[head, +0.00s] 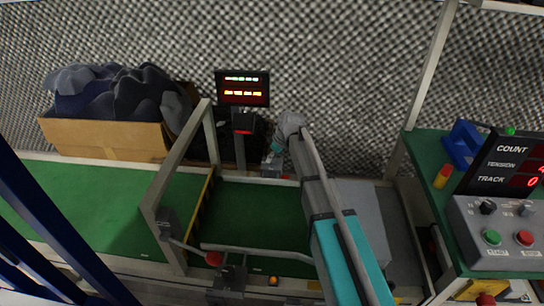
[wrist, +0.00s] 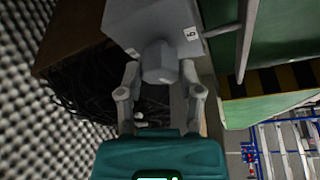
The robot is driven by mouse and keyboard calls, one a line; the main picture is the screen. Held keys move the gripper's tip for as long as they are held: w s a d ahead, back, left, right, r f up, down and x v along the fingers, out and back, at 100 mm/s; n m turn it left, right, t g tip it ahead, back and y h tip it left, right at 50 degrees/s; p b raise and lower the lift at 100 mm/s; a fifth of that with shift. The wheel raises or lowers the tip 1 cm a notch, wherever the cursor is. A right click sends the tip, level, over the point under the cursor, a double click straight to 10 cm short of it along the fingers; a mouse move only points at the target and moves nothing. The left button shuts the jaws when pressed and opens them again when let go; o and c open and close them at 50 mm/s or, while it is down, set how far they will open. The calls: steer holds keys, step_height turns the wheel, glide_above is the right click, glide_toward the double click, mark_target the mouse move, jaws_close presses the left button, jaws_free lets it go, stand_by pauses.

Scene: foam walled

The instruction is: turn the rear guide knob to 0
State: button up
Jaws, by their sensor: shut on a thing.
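The rear guide knob (wrist: 158,64) is a grey, faceted knob on a grey box (wrist: 150,20) in the wrist view. My gripper (wrist: 160,76) has one finger on each side of the knob and is shut on it. A small white label with a dark digit (wrist: 191,34) is on the box right of the knob; the digit is too small to read surely. In the head view my gripper (head: 276,150) is at the conveyor's rear edge, beyond the green belt (head: 255,215). The knob is hidden there, and its pointer setting cannot be read.
A cardboard box of dark cloth (head: 105,135) stands at the rear left. A post-mounted display (head: 242,88) is just left of my gripper. A metal frame (head: 170,185) crosses the belt. A control panel (head: 500,235) stands at the right. A foam wall closes the back.

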jaws_close()
steer(key=shift+m, duration=0.4)
steer(key=m+t, duration=0.1)
steer(key=m, duration=0.1)
steer(key=m+t+h, duration=0.1)
steer(key=m, duration=0.2)
steer(key=shift+s+a+m+h, duration=0.1)
steer(key=shift+s+m+h, duration=0.05)
steer(key=shift+m+h, duration=0.15)
steer(key=m, duration=0.2)
steer(key=m+h, duration=0.1)
steer(key=m, duration=0.1)
steer(key=shift+t+h, duration=0.3)
steer(key=shift+t, duration=0.1)
steer(key=shift+m+h, duration=0.7)
steer(key=shift+m, duration=1.5)
